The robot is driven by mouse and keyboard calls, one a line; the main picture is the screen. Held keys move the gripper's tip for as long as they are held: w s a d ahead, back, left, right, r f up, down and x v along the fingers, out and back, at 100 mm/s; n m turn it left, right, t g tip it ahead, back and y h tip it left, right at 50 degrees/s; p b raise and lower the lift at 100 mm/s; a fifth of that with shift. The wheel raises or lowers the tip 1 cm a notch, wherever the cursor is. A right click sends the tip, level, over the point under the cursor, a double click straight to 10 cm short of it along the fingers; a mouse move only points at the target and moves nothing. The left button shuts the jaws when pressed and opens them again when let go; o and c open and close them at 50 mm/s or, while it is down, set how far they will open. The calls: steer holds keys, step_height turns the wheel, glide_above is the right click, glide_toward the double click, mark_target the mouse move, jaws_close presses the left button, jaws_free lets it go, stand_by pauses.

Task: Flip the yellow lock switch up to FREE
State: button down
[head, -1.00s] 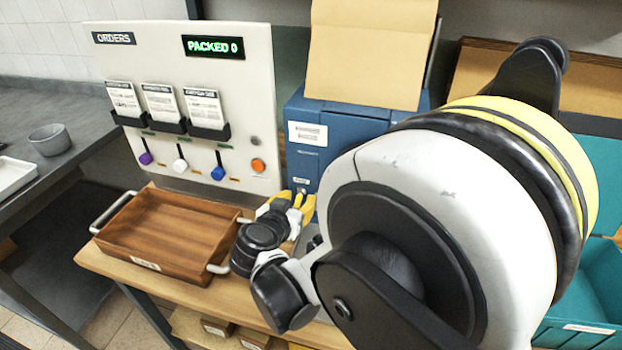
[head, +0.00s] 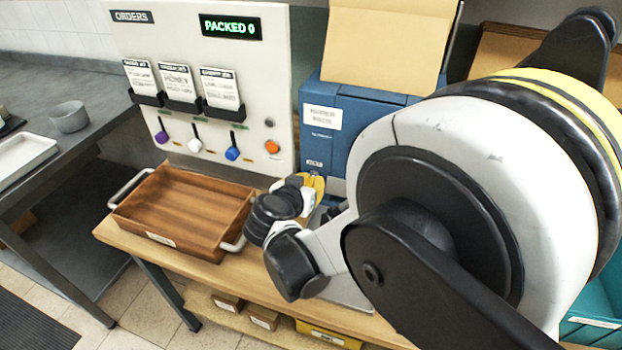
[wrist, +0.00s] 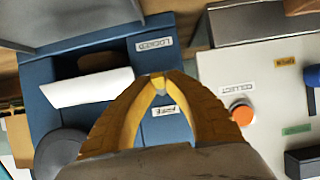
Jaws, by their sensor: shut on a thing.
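In the wrist view, my gripper (wrist: 160,80) has its yellow fingers brought together at the tips against the front of the blue machine (wrist: 55,95). A small pale yellow piece, apparently the lock switch (wrist: 158,88), shows between the tips, mostly hidden by them. The label LOCKED (wrist: 154,43) is above the tips in this picture, and the label FREE (wrist: 166,110) is below, between the fingers. The picture is turned over, so I cannot tell the switch's exact position. In the head view, my gripper (head: 317,183) is at the lower front of the blue machine (head: 360,125); the switch is hidden there.
A wooden tray (head: 185,208) with metal handles stands on the bench left of my gripper. Behind it is the white ORDERS panel (head: 278,95) with colored levers and an orange button (head: 272,146).

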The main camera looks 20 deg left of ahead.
steer(key=g+p, duration=0.2)
steer(key=r+g+p, duration=0.1)
steer(key=p, duration=0.2)
steer(key=shift+w+d+r+g, duration=0.1)
steer(key=shift+r+g, duration=0.1)
steer(key=shift+g, duration=0.2)
steer(key=g+p, duration=0.2)
steer(key=g, duration=0.1)
steer(key=shift+w+r, duration=0.1)
steer(key=shift+g+y+p, duration=0.3)
steer(key=shift+g+p, duration=0.5)
steer(key=shift+g, duration=0.2)
steer(key=c, duration=1.4)
jaws_free()
steer(key=shift+r, duration=0.1)
